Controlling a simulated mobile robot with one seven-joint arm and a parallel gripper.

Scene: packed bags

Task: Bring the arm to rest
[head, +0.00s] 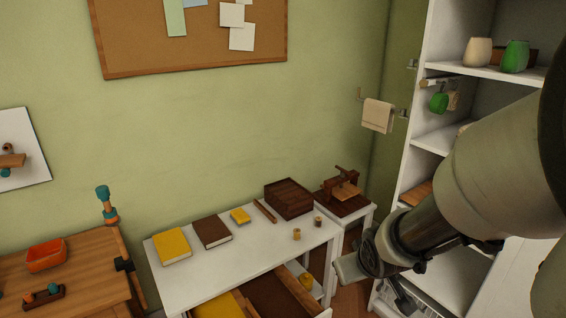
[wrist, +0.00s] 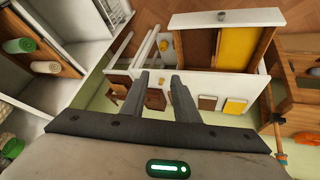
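My gripper shows at the bottom of the wrist view (wrist: 160,85), its two dark fingers parallel with a narrow gap between them and nothing seen held. In the head view my arm comes in from the right, and the gripper end (head: 350,268) is in front of the shelf and just right of the white table (head: 185,285). The fingers are hard to make out in the head view. My arm hides part of the shelf.
The white table bears a yellow book (head: 172,246), a brown book (head: 212,231) and a dark wooden box (head: 289,198); its drawer (head: 312,300) is open. A wooden bench (head: 85,270) stands left. A white shelf (head: 432,138) stands right, close to my arm.

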